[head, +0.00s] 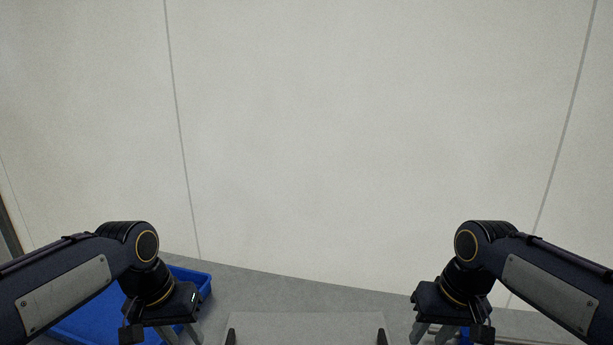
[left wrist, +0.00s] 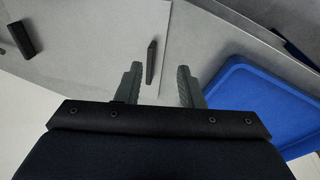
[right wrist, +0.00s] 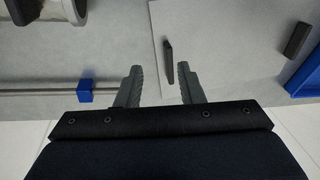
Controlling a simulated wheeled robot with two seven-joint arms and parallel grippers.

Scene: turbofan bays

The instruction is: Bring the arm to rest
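My left gripper (head: 183,335) hangs pointing down at the lower left of the head view. In the left wrist view its fingers (left wrist: 160,68) are apart with nothing held between them. My right gripper (head: 434,335) hangs in a similar pose at the lower right. In the right wrist view its fingers (right wrist: 160,67) are also apart and empty. In each wrist view a small black upright block shows between or just beyond the fingertips, standing on a light grey plate below. The fingertips in the head view are partly cut off by the bottom edge.
The light grey plate (head: 305,325) with two black blocks (head: 231,337) (head: 382,338) lies between the grippers. A blue tray (head: 205,278) is under my left arm. The right wrist view shows a small blue block (right wrist: 85,92) on a rail and a pale round part (right wrist: 45,10). A pale wall rises behind.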

